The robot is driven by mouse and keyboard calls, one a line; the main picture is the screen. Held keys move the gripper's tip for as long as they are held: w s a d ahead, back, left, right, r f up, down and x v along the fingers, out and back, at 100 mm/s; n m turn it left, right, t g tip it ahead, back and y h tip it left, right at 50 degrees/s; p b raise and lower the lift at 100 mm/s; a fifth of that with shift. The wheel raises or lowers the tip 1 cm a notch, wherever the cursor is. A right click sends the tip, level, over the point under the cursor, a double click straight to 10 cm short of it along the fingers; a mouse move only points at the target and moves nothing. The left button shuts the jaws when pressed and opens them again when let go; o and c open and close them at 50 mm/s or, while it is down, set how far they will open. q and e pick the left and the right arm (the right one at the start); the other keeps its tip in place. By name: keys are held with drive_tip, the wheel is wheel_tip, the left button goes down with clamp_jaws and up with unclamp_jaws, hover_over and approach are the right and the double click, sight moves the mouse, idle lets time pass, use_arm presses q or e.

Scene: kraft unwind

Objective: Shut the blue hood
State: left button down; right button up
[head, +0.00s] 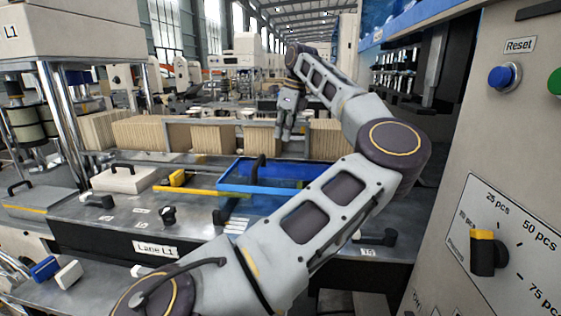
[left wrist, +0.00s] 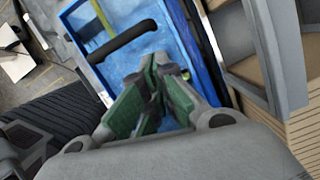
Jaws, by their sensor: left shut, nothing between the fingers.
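The blue hood (head: 238,175) is a see-through blue cover with a solid blue rim and a black bar handle (head: 257,167). It sits mid-picture on the metal machine bed, and my left forearm covers its right part. How far it stands open is hard to tell. My left gripper (head: 283,137) points down behind the hood, near the cardboard, shut and empty. In the left wrist view the closed green-padded fingers (left wrist: 163,78) are over or beside the blue hood (left wrist: 172,28), with its black handle (left wrist: 121,42) just ahead of them. Contact is not clear. My right gripper is out of view.
Rows of cardboard (head: 215,136) stand behind the bed. A yellow bar (head: 188,190) and a pale block (head: 124,179) lie left of the hood. A control panel with a blue Reset button (head: 503,77) and a dial (head: 487,253) stands close on the right.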

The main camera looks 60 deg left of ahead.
sight(273, 167)
use_arm(q)
drive_tip(key=shift+s, duration=0.15)
drive_tip(key=shift+f, duration=0.1)
drive_tip(key=shift+x, duration=4.9)
